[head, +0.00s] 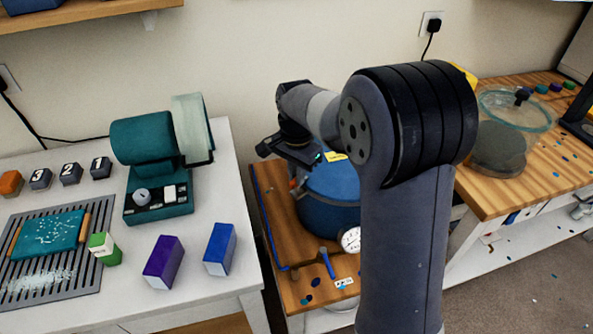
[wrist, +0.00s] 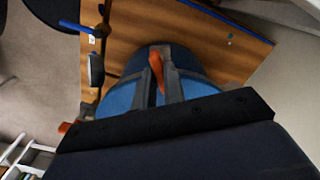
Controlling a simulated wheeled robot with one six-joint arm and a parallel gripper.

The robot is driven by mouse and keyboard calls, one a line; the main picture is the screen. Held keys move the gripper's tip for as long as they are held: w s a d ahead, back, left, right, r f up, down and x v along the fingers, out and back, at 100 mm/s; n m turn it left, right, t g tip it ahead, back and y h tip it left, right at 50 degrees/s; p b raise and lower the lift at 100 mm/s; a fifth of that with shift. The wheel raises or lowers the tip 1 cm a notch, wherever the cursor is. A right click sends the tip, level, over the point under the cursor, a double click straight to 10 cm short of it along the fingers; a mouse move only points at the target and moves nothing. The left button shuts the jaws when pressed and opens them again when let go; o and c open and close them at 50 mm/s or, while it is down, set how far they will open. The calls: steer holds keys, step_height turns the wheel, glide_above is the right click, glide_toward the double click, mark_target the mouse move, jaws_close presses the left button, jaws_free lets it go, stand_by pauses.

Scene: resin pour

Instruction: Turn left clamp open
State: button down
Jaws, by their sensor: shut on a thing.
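A blue pot (head: 329,205) stands on the wooden bench top, partly hidden behind my arm. My gripper (wrist: 156,70) is over the pot, with its two grey fingers shut on an orange clamp handle (wrist: 156,68) between them in the wrist view. A second orange clamp (wrist: 65,127) shows at the left edge of my gripper in the wrist view. In the head view my gripper (head: 296,155) is at the pot's upper left, and a small orange piece (head: 293,184) shows below it. The fingertips and most of the lid are hidden there.
A round gauge (head: 350,239) and a blue-handled valve (head: 326,262) are at the pot's front. A wooden bench (head: 480,185) with a glass dome (head: 515,108) stands right.

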steer(key=n+p, duration=0.1)
steer(key=n, duration=0.3)
steer(key=shift+r+n, duration=0.1)
steer(key=shift+n, duration=0.2)
steer(key=n+p, duration=0.1)
steer(key=n, duration=0.2)
steer(key=shift+n, duration=0.3)
steer(key=n+p, duration=0.1)
steer(key=n, duration=0.2)
steer(key=shift+n, duration=2)
steer(key=c, duration=1.5)
jaws_free()
